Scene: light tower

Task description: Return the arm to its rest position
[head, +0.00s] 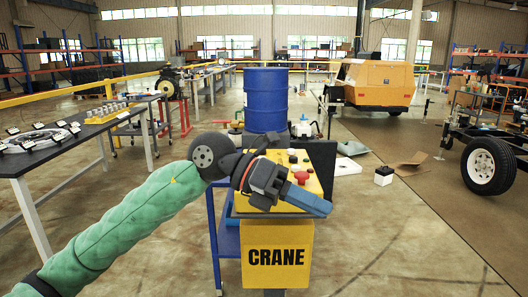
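My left arm (135,218), in a green padded sleeve, comes in from the lower left of the head view. Its gripper (318,207) hangs in front of the yellow control box (313,184). The fingers show as one blue wedge pointing right and down, seen side-on, so their gap cannot be made out. Nothing is visibly held. A red button (301,176) and dark knobs show on the box's top just behind the gripper. Part of the box is hidden by the gripper. I cannot tell whether the gripper touches the box. My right gripper is not in view.
The control box sits on a blue stand with a yellow CRANE sign (278,256). A blue barrel (266,100) stands behind it. A dark-topped table (40,160) lies left, near my arm. A wheeled trailer (490,165) is right. The floor at front right is clear.

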